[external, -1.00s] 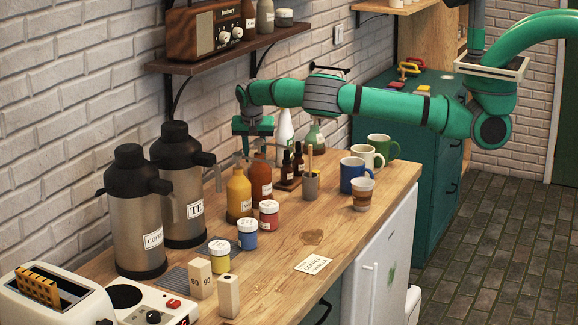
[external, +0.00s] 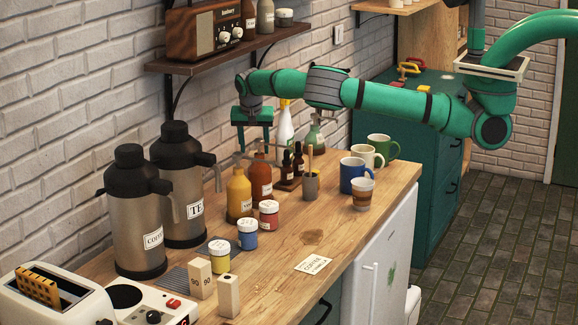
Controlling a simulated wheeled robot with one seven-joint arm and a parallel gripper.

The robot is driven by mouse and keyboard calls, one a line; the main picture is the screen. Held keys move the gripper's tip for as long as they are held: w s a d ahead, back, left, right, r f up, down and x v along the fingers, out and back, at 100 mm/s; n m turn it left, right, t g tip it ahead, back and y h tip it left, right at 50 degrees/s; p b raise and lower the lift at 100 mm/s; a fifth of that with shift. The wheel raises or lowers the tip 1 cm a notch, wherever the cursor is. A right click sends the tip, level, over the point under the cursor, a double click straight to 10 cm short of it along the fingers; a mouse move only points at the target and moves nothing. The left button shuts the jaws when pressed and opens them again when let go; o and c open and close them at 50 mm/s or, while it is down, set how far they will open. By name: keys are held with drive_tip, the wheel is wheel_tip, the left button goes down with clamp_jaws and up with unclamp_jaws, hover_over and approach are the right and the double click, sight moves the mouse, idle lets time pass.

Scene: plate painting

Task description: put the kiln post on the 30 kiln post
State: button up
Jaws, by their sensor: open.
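Two pale, upright kiln posts stand on the wooden counter near its front left end. The rear kiln post (external: 200,279) has dark markings on its face that look like digits, too small to read surely. The front kiln post (external: 228,296) stands apart from it, slightly nearer and to the right, with a dark spot on its top and no number that I can see. My gripper (external: 250,156) is open and empty, pointing down above the bottles at the back of the counter, well away from both posts.
Yellow and orange bottles (external: 239,195) and paint jars (external: 247,235) stand between my gripper and the posts. Two tall flasks (external: 182,190) are on the left, a toaster (external: 52,300) at the front left. Mugs (external: 355,176) stand at right. The counter's front middle is mostly clear.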

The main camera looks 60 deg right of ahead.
drive_tip(key=v, duration=0.3)
drive_tip(key=shift+a+r, duration=0.1)
drive_tip(key=shift+r, duration=0.15)
